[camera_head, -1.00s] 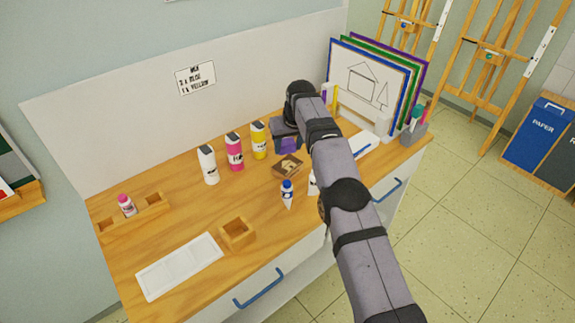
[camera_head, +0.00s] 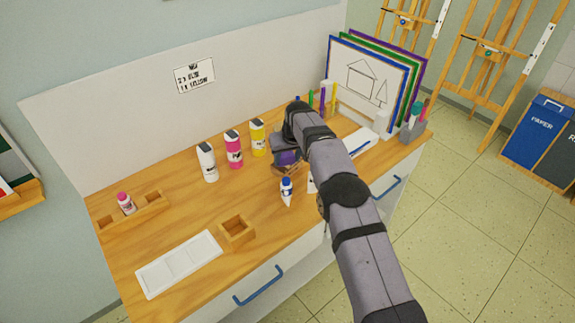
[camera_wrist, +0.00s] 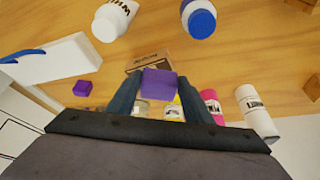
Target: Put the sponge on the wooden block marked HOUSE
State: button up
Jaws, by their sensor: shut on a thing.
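The purple sponge (camera_wrist: 158,84) is between the two fingers of my gripper (camera_wrist: 158,88), which is shut on it. In the head view the sponge (camera_head: 287,157) shows below my wrist, at the back middle of the desk. The wooden block (camera_wrist: 148,60) lies just beyond the sponge in the wrist view; its lettering is too small to read surely. In the head view the block (camera_head: 284,170) is partly hidden by the sponge and my gripper. The sponge overlaps the block in both views; I cannot tell whether they touch.
White, pink (camera_head: 233,150) and yellow (camera_head: 258,138) bottles stand left of my gripper. A blue-capped bottle (camera_head: 286,191) stands in front. The front left holds a white palette (camera_head: 180,264) and a wooden box (camera_head: 236,230).

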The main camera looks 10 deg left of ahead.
aim_at(287, 165)
jog(key=shift+f+p, duration=0.6)
jog(key=shift+f, duration=1.25)
jog(key=shift+f, duration=0.15)
jog(key=shift+f, duration=0.1)
jog(key=o, duration=1)
jog(key=shift+v, duration=1)
jog(key=b+v, duration=0.3)
jog(key=v, duration=0.7)
jog(key=shift+r, duration=0.25)
